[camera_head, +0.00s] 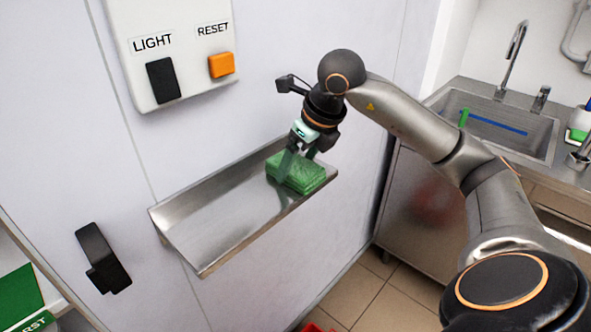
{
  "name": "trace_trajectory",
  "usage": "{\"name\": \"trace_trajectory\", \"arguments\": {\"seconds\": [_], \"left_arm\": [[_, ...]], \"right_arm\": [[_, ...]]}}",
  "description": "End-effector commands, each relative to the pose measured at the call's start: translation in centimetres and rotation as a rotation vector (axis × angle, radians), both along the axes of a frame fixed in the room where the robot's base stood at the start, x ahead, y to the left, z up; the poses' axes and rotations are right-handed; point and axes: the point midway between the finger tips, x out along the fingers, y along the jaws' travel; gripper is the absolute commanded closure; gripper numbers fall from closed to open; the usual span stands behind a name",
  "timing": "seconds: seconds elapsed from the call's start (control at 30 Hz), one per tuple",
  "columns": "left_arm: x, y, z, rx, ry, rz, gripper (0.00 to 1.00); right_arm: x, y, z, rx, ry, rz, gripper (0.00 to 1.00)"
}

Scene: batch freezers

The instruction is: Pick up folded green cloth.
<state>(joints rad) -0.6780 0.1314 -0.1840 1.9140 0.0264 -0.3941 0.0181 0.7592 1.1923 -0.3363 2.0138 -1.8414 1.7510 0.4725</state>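The folded green cloth (305,181) lies on the right end of a metal shelf (205,225) fixed to the white wall panel. My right gripper (296,165) points down at the cloth from above. Its two fingers are spread apart, with the near finger overlapping the cloth's left part in the picture. I cannot tell whether the fingers touch the cloth. The gripper hides a little of the cloth's upper side. My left gripper is out of view.
A switch box with a black LIGHT switch (163,80) and an orange RESET button (221,65) is above the shelf. A black handle (102,258) is at lower left. A steel sink (500,125) is at right. The shelf's left part is bare.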

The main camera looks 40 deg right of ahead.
Motion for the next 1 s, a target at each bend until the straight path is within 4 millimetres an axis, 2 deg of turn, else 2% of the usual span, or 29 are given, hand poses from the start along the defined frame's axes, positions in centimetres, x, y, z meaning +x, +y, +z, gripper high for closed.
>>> {"name": "trace_trajectory", "arguments": {"seconds": [0.07,0.53,0.83,1.0], "left_arm": [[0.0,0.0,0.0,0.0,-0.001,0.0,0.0],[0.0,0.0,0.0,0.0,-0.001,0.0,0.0],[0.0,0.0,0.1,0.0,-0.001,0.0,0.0],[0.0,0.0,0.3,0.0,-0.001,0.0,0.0]], "right_arm": [[0.0,0.0,0.0,0.0,0.0,0.0,0.26],[0.0,0.0,0.1,0.0,-0.001,0.0,0.79],[0.0,0.0,0.5,0.0,-0.001,0.0,0.79],[0.1,0.0,1.9,0.0,-0.005,0.0,0.79]]}}
